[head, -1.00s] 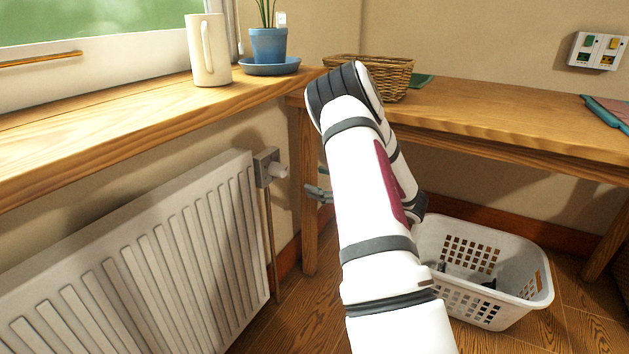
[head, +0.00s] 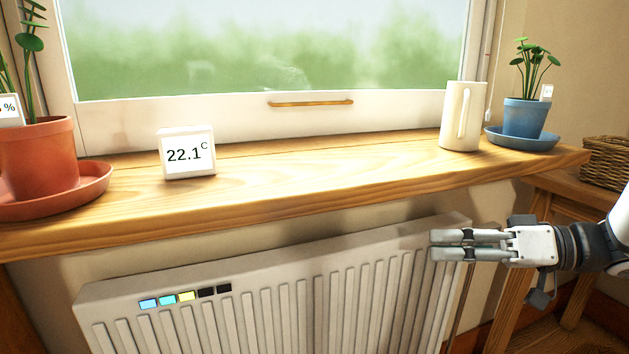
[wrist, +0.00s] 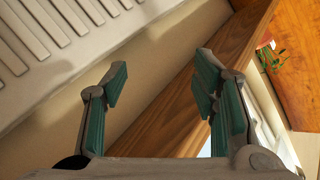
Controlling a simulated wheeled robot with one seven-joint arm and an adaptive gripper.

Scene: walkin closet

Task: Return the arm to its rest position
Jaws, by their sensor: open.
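My gripper (head: 437,245) is at the right of the head view, pointing left, in front of the radiator's right end and below the windowsill. Its two fingers are apart with nothing between them. The wrist view also shows the open, empty fingers (wrist: 160,78) with green inner pads. My arm enters from the right edge; most of it is out of view.
The wooden windowsill (head: 330,183) runs above the white radiator (head: 330,285). A wicker basket (head: 606,162) is on the desk at right.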

